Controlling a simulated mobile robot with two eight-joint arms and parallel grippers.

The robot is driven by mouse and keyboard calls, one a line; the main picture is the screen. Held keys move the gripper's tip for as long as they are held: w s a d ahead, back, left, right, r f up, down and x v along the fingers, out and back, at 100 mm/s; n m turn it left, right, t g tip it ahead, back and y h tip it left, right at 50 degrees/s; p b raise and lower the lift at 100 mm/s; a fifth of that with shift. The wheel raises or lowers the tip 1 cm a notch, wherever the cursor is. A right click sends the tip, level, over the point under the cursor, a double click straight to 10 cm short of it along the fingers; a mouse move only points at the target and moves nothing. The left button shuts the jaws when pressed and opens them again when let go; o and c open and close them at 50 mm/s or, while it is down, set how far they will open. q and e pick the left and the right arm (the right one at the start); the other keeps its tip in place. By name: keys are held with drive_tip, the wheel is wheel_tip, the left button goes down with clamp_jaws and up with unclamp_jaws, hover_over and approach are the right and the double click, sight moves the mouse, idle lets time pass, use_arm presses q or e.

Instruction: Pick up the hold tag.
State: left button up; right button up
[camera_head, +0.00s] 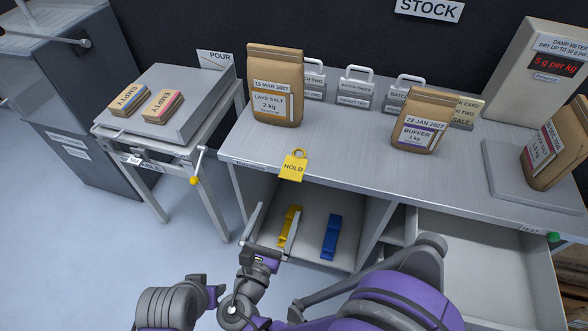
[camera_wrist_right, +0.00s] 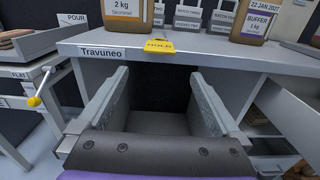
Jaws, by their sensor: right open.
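The hold tag (camera_head: 292,168) is a yellow tag marked HOLD with a ring at its top. It lies at the front edge of the grey bench, its lower part at or over the edge. In the right wrist view the tag (camera_wrist_right: 159,45) shows edge-on, beyond the fingertips and roughly centred between them. My right gripper (camera_head: 279,209) is open and empty, in front of the bench and below the tag, apart from it. Its two fingers (camera_wrist_right: 158,73) stand wide apart in the wrist view.
A lake salt bag (camera_head: 277,88) stands behind the tag, a buffer bag (camera_head: 420,122) further right. Below the bench top, a shelf (camera_head: 312,246) holds a yellow clip (camera_head: 289,221) and a blue clip (camera_head: 331,237). A side table (camera_head: 205,83) with a crank handle stands left.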

drive_tip(key=x, duration=1)
drive_tip(key=shift+w+r, duration=0.2)
drive_tip(key=shift+w, duration=0.05)
drive_tip(key=c, duration=1.3)
drive_tip(key=shift+o, duration=0.2)
drive_tip(key=shift+r, duration=0.1)
wheel_tip(320, 180, up, 10)
drive_tip(key=p, duration=0.3)
hover_over(290, 179)
drive_tip(key=shift+s+a, duration=0.2)
drive_tip(key=shift+s, duration=0.25)
